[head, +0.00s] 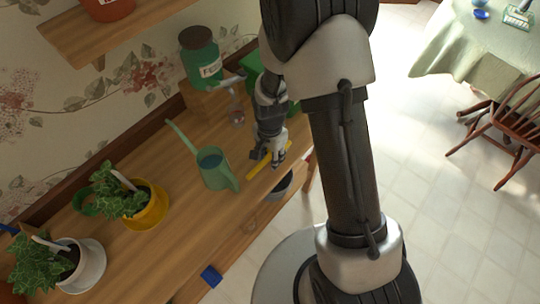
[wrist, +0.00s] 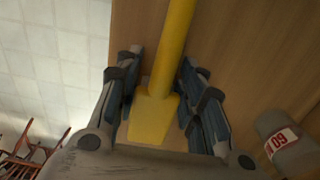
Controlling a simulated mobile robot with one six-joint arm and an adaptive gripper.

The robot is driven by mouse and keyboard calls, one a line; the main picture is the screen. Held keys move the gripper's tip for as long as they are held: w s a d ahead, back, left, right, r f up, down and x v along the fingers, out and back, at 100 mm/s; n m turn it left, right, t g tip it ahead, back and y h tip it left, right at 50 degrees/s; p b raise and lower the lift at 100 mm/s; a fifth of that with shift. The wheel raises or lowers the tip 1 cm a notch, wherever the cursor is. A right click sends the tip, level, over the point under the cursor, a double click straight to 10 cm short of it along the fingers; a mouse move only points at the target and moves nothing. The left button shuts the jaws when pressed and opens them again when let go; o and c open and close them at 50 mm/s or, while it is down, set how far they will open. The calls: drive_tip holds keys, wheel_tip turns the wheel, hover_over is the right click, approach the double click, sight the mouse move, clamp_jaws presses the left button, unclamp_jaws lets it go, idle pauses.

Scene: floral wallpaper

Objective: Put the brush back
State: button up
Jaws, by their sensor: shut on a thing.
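The brush (head: 259,163) shows as a yellow piece at my gripper (head: 269,153), above or on the wooden bench near its front edge. In the wrist view, the yellow handle (wrist: 174,45) runs up between the two fingers of my gripper (wrist: 160,78) and widens to a flat yellow end (wrist: 153,118) near the palm. My gripper is shut on it. The brush's far end is out of the wrist view. I cannot tell whether it touches the bench top.
A green watering can (head: 216,170) stands just left of my gripper on the bench (head: 178,232). Potted plants (head: 146,205) fill the left. A blue object (head: 211,276) is at the front edge.

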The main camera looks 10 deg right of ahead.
drive_tip(key=o, duration=1.1)
drive_tip(key=shift+f, duration=0.15)
wheel_tip(320, 180, up, 13)
drive_tip(key=p, duration=0.4)
wheel_tip(320, 180, up, 14)
drive_tip(key=n+t, duration=0.2)
drive_tip(key=n, duration=0.2)
hover_over(270, 154)
drive_tip(key=s+d, duration=0.2)
drive_tip(key=s, duration=0.4)
drive_tip(key=s+r+n+t, duration=0.1)
drive_tip(key=s+r+n, duration=0.2)
drive_tip(key=s, duration=0.3)
drive_tip(key=s+d+r+n+t, duration=0.1)
drive_tip(key=s+r+n, duration=0.2)
drive_tip(key=s+r, duration=0.2)
drive_tip(key=shift+s+d+r+n+t, duration=0.2)
drive_tip(key=shift+s+r+n+t, duration=0.15)
drive_tip(key=shift+s, duration=0.75)
drive_tip(key=shift+f, duration=0.1)
